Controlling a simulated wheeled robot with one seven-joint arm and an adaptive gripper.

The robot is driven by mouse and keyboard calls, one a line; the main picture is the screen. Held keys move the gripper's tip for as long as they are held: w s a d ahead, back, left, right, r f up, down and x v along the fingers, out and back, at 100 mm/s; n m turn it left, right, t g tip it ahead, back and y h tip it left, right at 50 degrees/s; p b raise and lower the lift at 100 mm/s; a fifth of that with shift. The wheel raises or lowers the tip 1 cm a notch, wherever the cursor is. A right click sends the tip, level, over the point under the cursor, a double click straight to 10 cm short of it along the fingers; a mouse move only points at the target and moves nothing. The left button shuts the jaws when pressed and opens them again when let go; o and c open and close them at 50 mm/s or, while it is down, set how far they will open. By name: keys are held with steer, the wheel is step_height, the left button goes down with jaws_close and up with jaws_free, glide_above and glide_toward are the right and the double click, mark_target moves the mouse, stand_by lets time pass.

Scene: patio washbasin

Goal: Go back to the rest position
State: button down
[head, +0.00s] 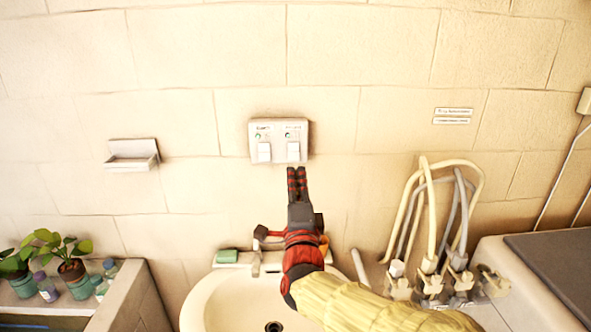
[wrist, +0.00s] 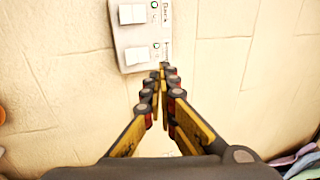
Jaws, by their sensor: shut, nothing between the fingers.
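My gripper (head: 297,172) is shut and empty. It points at the tiled wall, just below a white double switch panel (head: 278,140) with two rocker switches. In the wrist view the shut fingertips (wrist: 163,72) lie beside the lower edge of the switch panel (wrist: 138,34). I cannot tell whether they touch it or the wall. My arm, in a yellow sleeve, reaches in from the lower right over the washbasin and hides part of it.
A white washbasin (head: 205,297) with a tap (head: 256,262) and green soap (head: 227,256) is below my arm. Potted plants (head: 72,262) and bottles stand left. Hoses (head: 427,215) hang right beside a dark-topped unit (head: 560,262). A soap shelf (head: 132,163) is on the wall.

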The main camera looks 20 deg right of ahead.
steer(key=shift+s+f, duration=0.1)
steer(key=shift+s, duration=0.05)
stand_by(0.3)
steer(key=a+f+n+g+y, duration=0.55)
steer(key=f+n, duration=0.25)
steer(key=f, duration=0.4)
steer(key=s+a+f+n+g, duration=0.2)
steer(key=s+f+n+g, duration=0.2)
steer(key=s+f+n, duration=0.4)
steer(key=s+d+f+n+g, duration=0.1)
steer(key=s+d+n+g, duration=0.2)
steer(key=s, duration=0.9)
steer(key=s+d+f+n+g, duration=0.15)
steer(key=s+d+g, duration=0.25)
steer(key=s, duration=0.7)
steer(key=shift+t+h, duration=0.65)
steer(key=shift+h, duration=0.1)
steer(key=shift+s+d+r, duration=0.2)
steer(key=shift+d+r, duration=0.2)
steer(key=shift+r, duration=0.4)
steer(key=shift+s+d+r, duration=0.15)
steer(key=shift+d+r, duration=0.2)
steer(key=shift+r, duration=0.4)
steer(key=shift+s+d+r, duration=0.2)
steer(key=shift+d+r, duration=0.2)
steer(key=shift+r, duration=0.4)
